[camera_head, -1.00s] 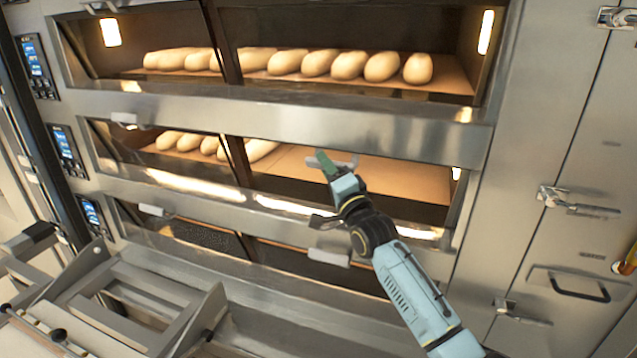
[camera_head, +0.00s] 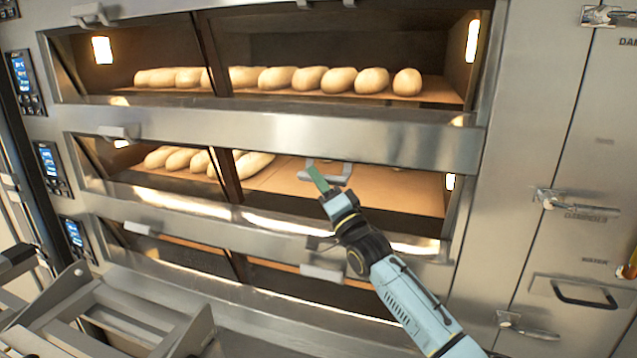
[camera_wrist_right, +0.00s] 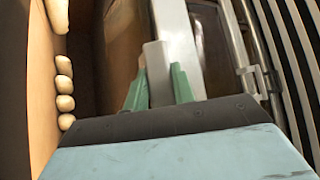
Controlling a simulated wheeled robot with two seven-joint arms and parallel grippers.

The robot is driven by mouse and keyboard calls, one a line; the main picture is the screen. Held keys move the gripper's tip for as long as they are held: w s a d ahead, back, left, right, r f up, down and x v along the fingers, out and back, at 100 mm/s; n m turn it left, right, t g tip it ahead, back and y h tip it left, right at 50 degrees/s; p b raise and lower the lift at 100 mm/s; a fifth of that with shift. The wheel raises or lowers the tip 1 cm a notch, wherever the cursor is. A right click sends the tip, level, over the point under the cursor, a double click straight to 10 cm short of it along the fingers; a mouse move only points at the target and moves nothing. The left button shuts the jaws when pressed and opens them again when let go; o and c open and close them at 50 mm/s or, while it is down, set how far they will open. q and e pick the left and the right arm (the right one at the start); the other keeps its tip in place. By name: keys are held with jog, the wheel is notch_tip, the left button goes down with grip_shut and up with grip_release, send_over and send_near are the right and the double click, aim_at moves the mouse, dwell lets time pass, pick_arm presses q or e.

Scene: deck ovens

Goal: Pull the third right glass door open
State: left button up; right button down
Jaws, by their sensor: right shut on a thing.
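The third right glass door (camera_head: 400,200) is taken here as the right-hand pane of the middle visible deck. Its grey bar handle (camera_head: 334,179) stands at the pane's upper edge. My right gripper (camera_head: 318,180) reaches up from the lower right, with its green fingers at this handle. In the right wrist view, the green fingers sit on either side of a pale grey bar (camera_wrist_right: 158,72), shut on it. The door looks shut or nearly so; its exact angle is hard to tell. My left gripper is not in view.
Loaves (camera_head: 308,79) line the upper deck, and several lie in the middle deck. A lower right handle (camera_head: 322,272) is just below my right arm. A metal rack (camera_head: 120,315) stands at lower left. A steel cabinet (camera_head: 555,130) with latches is at right.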

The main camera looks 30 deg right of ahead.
jog(key=c, duration=1.4)
grip_release()
jog(key=shift+c, duration=0.2)
jog(key=shift+s, duration=0.1)
jog(key=v, duration=1.3)
jog(key=shift+f, duration=0.2)
